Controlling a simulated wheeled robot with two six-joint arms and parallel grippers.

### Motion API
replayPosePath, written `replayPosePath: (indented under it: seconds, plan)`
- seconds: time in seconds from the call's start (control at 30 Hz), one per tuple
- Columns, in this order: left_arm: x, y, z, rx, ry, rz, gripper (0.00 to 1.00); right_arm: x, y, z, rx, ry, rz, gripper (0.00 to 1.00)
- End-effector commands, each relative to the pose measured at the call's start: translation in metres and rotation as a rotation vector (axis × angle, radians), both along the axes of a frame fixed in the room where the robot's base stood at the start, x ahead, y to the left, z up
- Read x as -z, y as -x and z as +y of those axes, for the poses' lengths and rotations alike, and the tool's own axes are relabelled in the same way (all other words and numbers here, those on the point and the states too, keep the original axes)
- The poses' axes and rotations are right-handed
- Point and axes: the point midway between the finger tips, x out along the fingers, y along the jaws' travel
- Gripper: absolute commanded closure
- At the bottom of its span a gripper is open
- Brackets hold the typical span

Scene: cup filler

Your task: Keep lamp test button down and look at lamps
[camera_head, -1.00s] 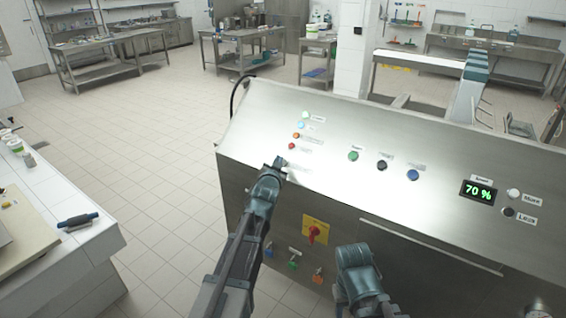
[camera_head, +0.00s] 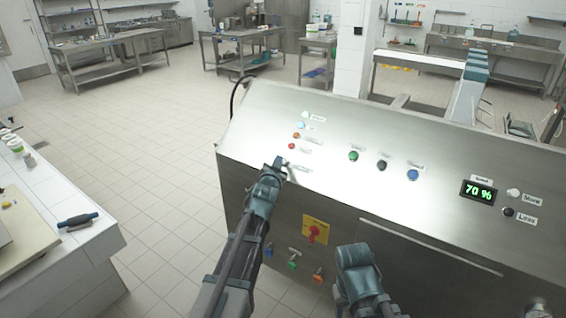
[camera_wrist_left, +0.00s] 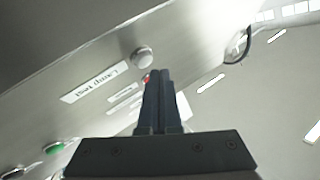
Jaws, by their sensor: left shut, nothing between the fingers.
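In the head view my left gripper (camera_head: 279,162) is shut and empty at the left part of the sloping steel panel, just below a column of small lamps. The lamps are pale green (camera_head: 305,115), pale blue (camera_head: 301,125), orange (camera_head: 297,135) and red (camera_head: 291,146). In the left wrist view the round grey button (camera_wrist_left: 142,57) sits beside the "Lamp test" label (camera_wrist_left: 95,82). My shut fingertips (camera_wrist_left: 158,72) appear close to the button; I cannot tell whether they touch it. The red lamp is partly hidden behind them. My right gripper's fingers do not show.
Green (camera_head: 353,156), black (camera_head: 382,165) and blue (camera_head: 413,175) buttons are further right on the panel. A display (camera_head: 479,192) reads 70 %.

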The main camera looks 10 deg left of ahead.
Motion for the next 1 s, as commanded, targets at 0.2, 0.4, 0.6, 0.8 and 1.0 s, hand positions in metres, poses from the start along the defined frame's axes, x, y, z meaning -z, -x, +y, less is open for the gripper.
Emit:
replayPosePath:
  seconds: [0.2, 0.4, 0.6, 0.8, 1.0]
  plan:
    - [0.0058, -0.0046, -0.0016, 0.000, 0.001, 0.000, 1.00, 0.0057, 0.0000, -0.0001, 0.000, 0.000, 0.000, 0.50]
    - [0.0058, -0.0052, -0.0020, 0.000, 0.000, 0.000, 1.00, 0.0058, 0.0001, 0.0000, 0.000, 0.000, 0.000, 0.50]
    - [0.0059, -0.0053, -0.0021, 0.000, 0.000, 0.000, 1.00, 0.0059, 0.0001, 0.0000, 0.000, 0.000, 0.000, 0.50]
    - [0.0072, -0.0062, -0.0023, 0.000, 0.000, 0.000, 1.00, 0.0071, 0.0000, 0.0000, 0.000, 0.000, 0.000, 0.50]
    - [0.0090, -0.0078, -0.0029, 0.000, 0.000, 0.000, 1.00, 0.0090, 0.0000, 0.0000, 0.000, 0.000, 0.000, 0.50]
